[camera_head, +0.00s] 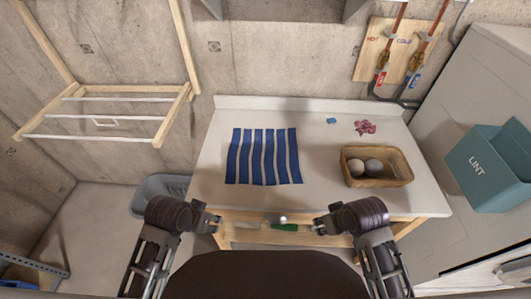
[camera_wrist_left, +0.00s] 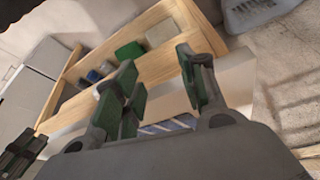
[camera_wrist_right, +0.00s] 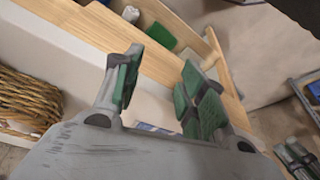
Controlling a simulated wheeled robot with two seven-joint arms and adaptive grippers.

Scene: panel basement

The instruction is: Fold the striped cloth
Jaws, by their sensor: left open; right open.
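The striped cloth (camera_head: 263,157) is blue and white and lies spread flat on the left half of the white table. Its stripes run from the back of the table toward me. My left gripper (camera_head: 217,219) is open and empty in front of the table's front edge, left of the cloth. My right gripper (camera_head: 318,222) is open and empty at the front edge, right of the cloth. Neither touches the cloth. A strip of the cloth shows beyond the fingers in the left wrist view (camera_wrist_left: 168,126).
A wicker basket (camera_head: 376,181) holding two balls stands on the table's right. A pink crumpled item (camera_head: 365,127) and a small blue item (camera_head: 331,121) lie behind it. A teal LINT bin (camera_head: 487,166) is at right. The white tabletop (camera_head: 322,157) is bare between cloth and basket.

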